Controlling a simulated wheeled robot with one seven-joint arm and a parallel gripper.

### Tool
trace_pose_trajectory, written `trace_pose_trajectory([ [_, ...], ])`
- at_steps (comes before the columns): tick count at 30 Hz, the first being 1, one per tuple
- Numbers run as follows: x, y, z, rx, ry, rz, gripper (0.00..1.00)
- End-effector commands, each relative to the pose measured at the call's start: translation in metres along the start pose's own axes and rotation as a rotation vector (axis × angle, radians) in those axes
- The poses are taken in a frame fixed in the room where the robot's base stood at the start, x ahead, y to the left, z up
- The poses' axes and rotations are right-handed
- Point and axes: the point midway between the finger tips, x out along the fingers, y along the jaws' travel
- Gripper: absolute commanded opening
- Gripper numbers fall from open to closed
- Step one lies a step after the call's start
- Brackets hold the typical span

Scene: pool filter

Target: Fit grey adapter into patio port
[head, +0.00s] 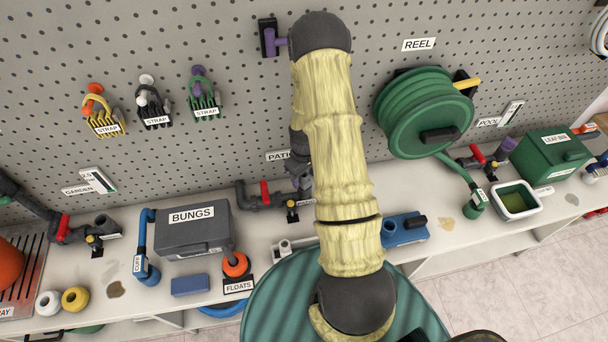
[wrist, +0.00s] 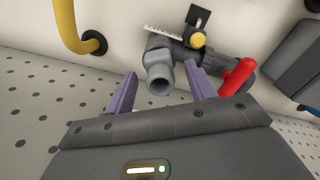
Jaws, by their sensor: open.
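The patio port is a dark grey pipe with a red valve handle and a yellow knob; it shows in the wrist view (wrist: 215,60) and on the counter in the head view (head: 250,197). A lighter grey hollow piece, which looks like the grey adapter (wrist: 159,79), is at the pipe's end, its open mouth facing the wrist camera. It appears to meet the pipe, but I cannot tell how deeply it sits. My gripper (wrist: 160,73) is open, its purple fingers on either side of the adapter with visible gaps. In the head view my arm partly hides this spot.
A dark bungs box (head: 193,228) and an orange-topped floats holder (head: 235,266) stand left of the port. A blue box (head: 403,229) is to the right. The pegboard (head: 180,40) rises behind, with a green hose reel (head: 424,110). A yellow pipe (wrist: 72,30) shows in the wrist view.

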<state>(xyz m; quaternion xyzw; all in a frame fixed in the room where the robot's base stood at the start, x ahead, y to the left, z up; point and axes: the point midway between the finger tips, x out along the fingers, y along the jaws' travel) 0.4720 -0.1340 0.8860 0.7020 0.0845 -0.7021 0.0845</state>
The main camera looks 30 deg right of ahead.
Motion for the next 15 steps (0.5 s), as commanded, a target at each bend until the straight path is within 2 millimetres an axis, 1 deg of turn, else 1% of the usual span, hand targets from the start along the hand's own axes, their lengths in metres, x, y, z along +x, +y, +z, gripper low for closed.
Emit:
trace_pose_trajectory([
  [4,-0.007,0.0,0.0,0.0,0.0,0.0,0.55],
  [15,-0.038,0.0,0.0,0.0,0.001,0.0,0.55],
])
